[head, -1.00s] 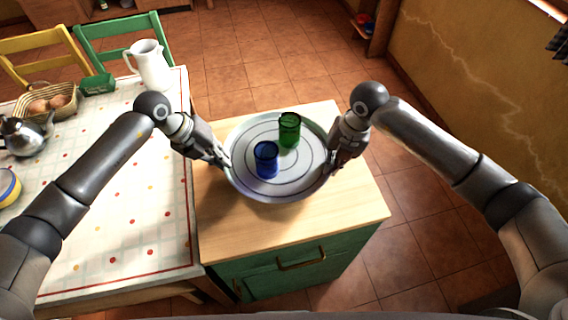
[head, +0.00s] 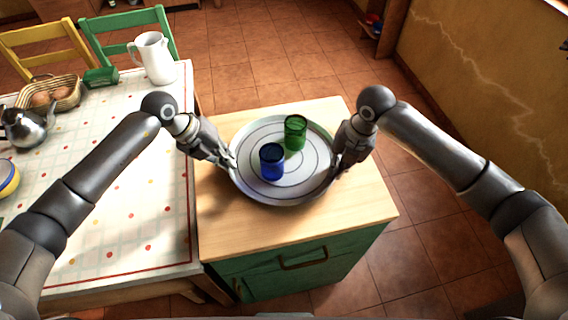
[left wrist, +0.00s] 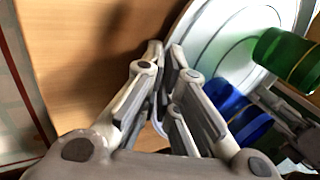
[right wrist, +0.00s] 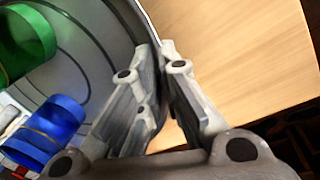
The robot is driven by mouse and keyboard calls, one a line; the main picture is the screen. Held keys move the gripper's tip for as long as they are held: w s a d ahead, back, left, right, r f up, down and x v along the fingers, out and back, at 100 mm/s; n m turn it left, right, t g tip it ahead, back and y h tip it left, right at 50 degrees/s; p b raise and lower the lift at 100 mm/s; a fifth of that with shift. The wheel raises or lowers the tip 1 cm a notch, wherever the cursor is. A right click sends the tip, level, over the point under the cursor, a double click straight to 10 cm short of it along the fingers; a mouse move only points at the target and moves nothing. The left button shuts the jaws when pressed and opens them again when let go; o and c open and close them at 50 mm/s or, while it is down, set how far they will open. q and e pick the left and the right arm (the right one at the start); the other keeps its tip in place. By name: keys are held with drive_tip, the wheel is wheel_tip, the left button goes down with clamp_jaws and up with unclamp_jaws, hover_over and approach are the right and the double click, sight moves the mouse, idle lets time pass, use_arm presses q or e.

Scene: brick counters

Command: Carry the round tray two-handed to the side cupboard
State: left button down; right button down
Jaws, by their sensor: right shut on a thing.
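The round tray (head: 262,191), pale with dark rings, is level over the wooden top of the green cupboard (head: 240,235). I cannot tell whether it touches that top. A blue cup (head: 272,163) and a green cup (head: 295,133) stand upright on it. My left gripper (head: 229,162) is at the tray's left rim, its fingers close together on both sides of the rim (left wrist: 165,47); whether they clamp it is unclear. My right gripper (head: 338,166) is shut on the right rim, which also shows in the right wrist view (right wrist: 155,48).
A dining table (head: 120,225) with a spotted cloth adjoins the cupboard on the left. It bears a white jug (head: 155,60), an egg basket (head: 50,92) and a metal teapot (head: 25,127). Chairs stand behind it. Tiled floor (head: 430,250) is free at right, before the yellow wall.

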use_arm(q)
drive_tip(key=shift+f+b, duration=0.6)
drive_tip(key=shift+f, duration=0.15)
use_arm(e)
drive_tip(key=shift+f, duration=0.8)
use_arm(q)
drive_tip(key=c, duration=1.6)
unclamp_jaws()
drive_tip(key=shift+s, duration=0.1)
drive_tip(key=shift+c, duration=0.2)
use_arm(e)
drive_tip(key=c, duration=1.6)
unclamp_jaws()
drive_tip(key=shift+s+r, duration=0.1)
drive_tip(key=shift+c, duration=0.2)
use_arm(q)
drive_tip(key=shift+a+r, duration=0.1)
drive_tip(key=v, duration=0.7)
drive_tip(key=shift+r, duration=0.4)
use_arm(e)
wheel_tip(320, 180, up, 12)
drive_tip(key=d, duration=0.2)
drive_tip(key=shift+s, duration=0.25)
use_arm(q)
drive_tip(key=shift+a, duration=0.1)
